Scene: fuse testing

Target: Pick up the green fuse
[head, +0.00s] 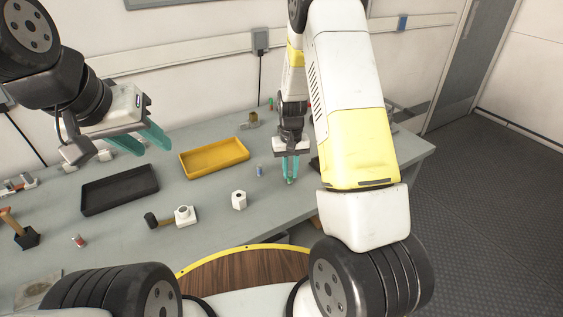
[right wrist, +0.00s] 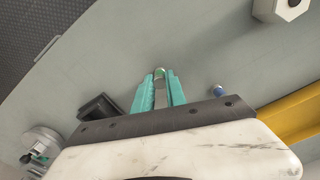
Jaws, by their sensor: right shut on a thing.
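The green fuse (head: 290,181) is upright between the fingertips of my right gripper (head: 290,176), over the right part of the grey table. In the right wrist view the fuse's top (right wrist: 159,73) shows between the teal fingers, which are shut on it; the fingers hide much of the rest. I cannot tell whether the fuse touches the table. My left gripper (head: 148,140) is open and empty, raised above the table's back left.
A yellow tray (head: 214,168) and a black tray (head: 120,205) lie on the table (head: 210,240). A blue fuse (head: 259,170) stands just left of my right gripper. A white hexagonal block (head: 239,200), a white device (head: 185,215) and a red fuse (head: 79,241) are nearer the front.

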